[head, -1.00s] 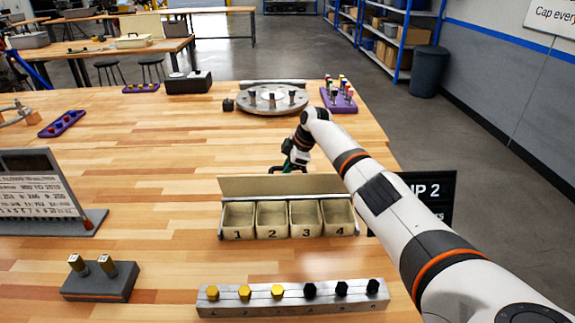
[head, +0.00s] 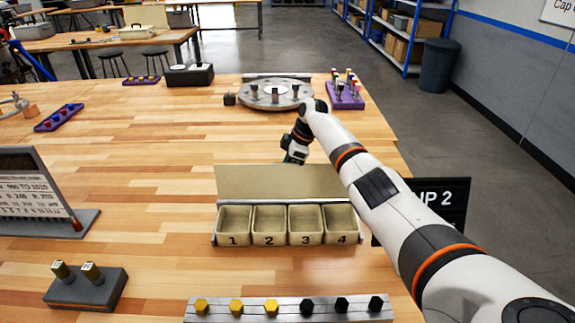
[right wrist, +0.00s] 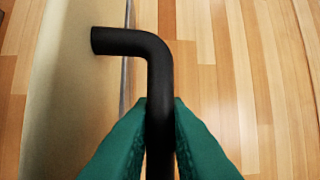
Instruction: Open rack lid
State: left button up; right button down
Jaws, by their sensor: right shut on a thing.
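The rack (head: 288,242) stands on the table with its numbered bins, 1 to 4, uncovered at the front. Its beige lid (head: 280,181) is raised and leans back behind the bins. In the right wrist view a black bent handle (right wrist: 158,70) meets the beige lid (right wrist: 75,90). My right gripper (right wrist: 160,108), with green fingers, is shut on this handle. In the head view my right gripper is behind the lid, and its fingertips are hidden by it. My left gripper is not in view.
A grey block with yellow and black hex pieces (head: 290,308) lies in front of the rack. A round metal fixture (head: 275,94) and a purple holder (head: 344,95) stand behind. A black sign (head: 440,205) is at right.

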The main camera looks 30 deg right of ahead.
jog(key=shift+w+d, duration=0.1)
dwell(0.5)
jog(key=c, duration=1.4)
grip_release()
jog(key=b+v, duration=0.3)
jog(key=v, duration=0.7)
jog(key=shift+d+r, duration=0.15)
jog(key=shift+r, duration=0.15)
jog(key=shift+s+d+r, duration=0.2)
jog(key=shift+s+r, duration=0.05)
jog(key=shift+r, duration=0.4)
jog(key=shift+f, duration=0.15)
